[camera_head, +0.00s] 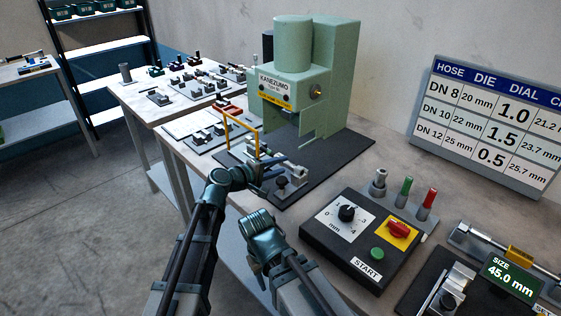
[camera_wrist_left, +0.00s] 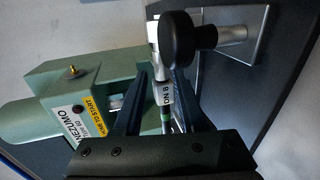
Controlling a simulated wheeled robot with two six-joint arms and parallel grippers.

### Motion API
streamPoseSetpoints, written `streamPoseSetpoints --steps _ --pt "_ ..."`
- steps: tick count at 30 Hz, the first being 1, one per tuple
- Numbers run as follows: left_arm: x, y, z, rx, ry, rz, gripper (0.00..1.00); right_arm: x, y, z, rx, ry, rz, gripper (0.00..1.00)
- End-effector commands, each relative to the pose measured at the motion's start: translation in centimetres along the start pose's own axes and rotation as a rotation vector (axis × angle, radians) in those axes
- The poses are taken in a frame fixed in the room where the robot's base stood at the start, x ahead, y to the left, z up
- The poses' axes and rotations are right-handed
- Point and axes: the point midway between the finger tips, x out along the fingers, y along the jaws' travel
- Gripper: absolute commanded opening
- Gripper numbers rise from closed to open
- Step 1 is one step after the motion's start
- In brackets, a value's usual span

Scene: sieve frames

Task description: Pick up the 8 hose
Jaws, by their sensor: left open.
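The hose labelled DN 8 (camera_wrist_left: 166,95) shows in the left wrist view, with a white tag, a green band below it and a pale metal upper part. My left gripper (camera_wrist_left: 163,82) is open, with one dark blue finger on each side of the hose. I see a gap beside the hose, so the fingers are not closed on it. In the head view my left gripper (camera_head: 274,165) is at the front edge of the dark base in front of the green press; the hose is hard to make out there. My right wrist (camera_head: 262,235) is lower, near the table edge; its fingers cannot be made out.
A black round knob (camera_wrist_left: 190,38) is close beyond the fingertips. The green press (camera_head: 312,85) stands behind, with a yellow bar frame (camera_head: 240,125) to its left. A black control box (camera_head: 345,250) with dial and START button lies to the right.

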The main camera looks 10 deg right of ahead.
Motion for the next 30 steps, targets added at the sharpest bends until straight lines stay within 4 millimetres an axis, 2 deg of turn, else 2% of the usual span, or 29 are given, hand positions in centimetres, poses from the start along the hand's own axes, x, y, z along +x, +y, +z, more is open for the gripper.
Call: streamPoseSetpoints --steps 7,15,17,22,30 --pt "3.8 -0.3 0.2 0.001 -0.002 0.000 0.40 1.3 -0.1 -0.1 0.000 0.000 0.000 0.50" --pt "4.2 -0.2 0.4 0.000 0.000 0.000 0.40 1.3 -0.1 -0.1 0.000 0.000 0.000 0.50" --pt "4.1 -0.2 0.4 0.000 0.000 0.000 0.31 1.3 -0.1 -0.1 0.000 0.000 0.000 0.50" --pt "4.1 -0.2 0.3 0.000 0.000 0.000 0.01 1.3 -0.1 -0.1 0.000 0.000 0.000 0.50" --pt "4.1 -0.2 0.3 0.000 0.000 0.000 0.00 1.3 -0.1 -0.1 0.000 0.000 0.000 0.50"
